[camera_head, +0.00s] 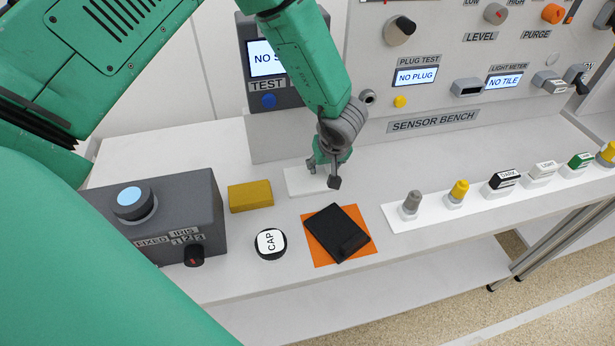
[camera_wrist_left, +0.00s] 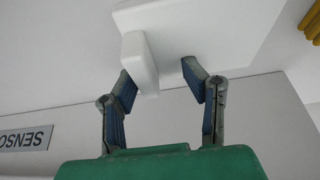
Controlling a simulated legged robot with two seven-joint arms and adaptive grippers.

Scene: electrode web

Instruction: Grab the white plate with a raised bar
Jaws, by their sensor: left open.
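The white plate (camera_head: 298,183) lies flat on the bench, partly hidden behind my left gripper (camera_head: 328,168). In the left wrist view the plate (camera_wrist_left: 215,28) fills the upper middle, with its raised bar (camera_wrist_left: 138,62) standing out from it. My left gripper (camera_wrist_left: 159,79) is open, pointing at the plate. The bar's end shows between the two fingers, close to the left-hand finger in that picture. A gap shows between the bar and the other finger. I cannot tell whether the near finger touches the bar. My right gripper is not in view.
A yellow block (camera_head: 250,196) lies left of the plate. A black tile on an orange square (camera_head: 367,217) and a round CAP piece (camera_head: 270,243) lie in front. A dark iris box (camera_head: 190,215) stands left. The sensor panel (camera_head: 440,70) rises behind; a white strip (camera_head: 440,215) holds several plugs.

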